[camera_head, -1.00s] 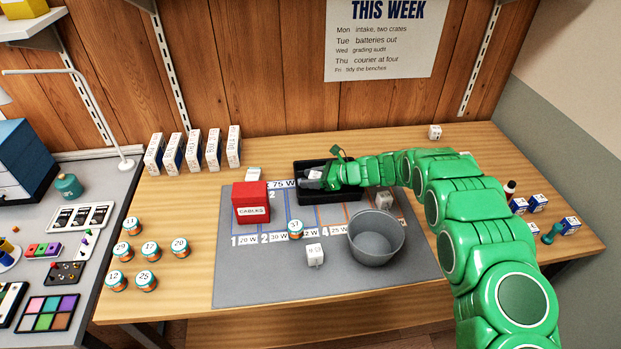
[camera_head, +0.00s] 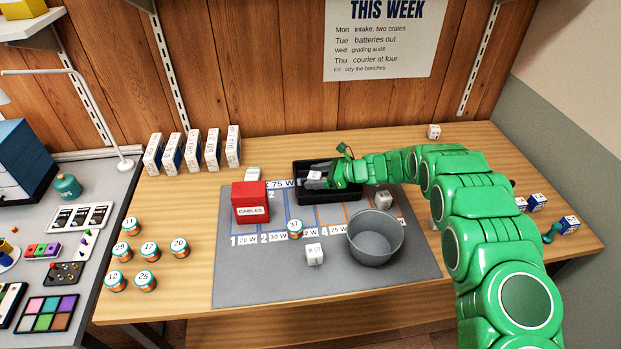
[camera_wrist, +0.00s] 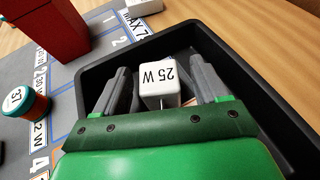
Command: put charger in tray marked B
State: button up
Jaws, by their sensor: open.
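A white charger (camera_wrist: 158,90) marked 25 W is inside the black tray (camera_wrist: 268,82), between the two fingers of my gripper (camera_wrist: 160,65). The fingers are apart, with a gap visible on the right of the charger. In the head view the charger (camera_head: 314,175) shows as a small white block at my gripper (camera_head: 319,181), low inside the black tray (camera_head: 335,196) at the back of the grey mat. No letter B is visible on the tray, and my arm covers part of it.
A red CABLES box (camera_head: 250,203) stands left of the tray. A grey bucket (camera_head: 375,240), a numbered jar (camera_head: 295,229) and other white chargers (camera_head: 314,254), (camera_head: 383,199) are on the mat (camera_head: 265,280). White boxes (camera_head: 193,152) line the back left. The mat's front is clear.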

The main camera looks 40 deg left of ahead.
jog(key=v, duration=0.9)
jog(key=shift+w+d, duration=0.15)
jog(key=shift+d, duration=0.15)
jog(key=shift+r, duration=0.1)
jog(key=shift+d+r, duration=0.3)
jog(key=shift+d, duration=0.05)
jog(key=s+d+r+n+t+h, duration=0.1)
jog(key=s+d+r+n+h, duration=0.1)
jog(key=s+d+r, duration=0.5)
jog(key=s+d+r+n+h, duration=0.1)
jog(key=d+r+n+h, duration=0.3)
jog(key=d, duration=0.7)
jog(key=s+d+r+n+t, duration=0.1)
jog(key=s+d+r, duration=0.45)
jog(key=d, duration=0.35)
jog(key=s+d+r+n+h, duration=0.3)
jog(key=s+d, duration=0.9)
jog(key=s, duration=0.1)
jog(key=s+d+r+n+t+h, duration=0.1)
jog(key=s+d+r+n+h, duration=0.2)
jog(key=s+d, duration=1)
jog(key=shift+s+d, duration=0.25)
jog(key=shift+s, duration=0.45)
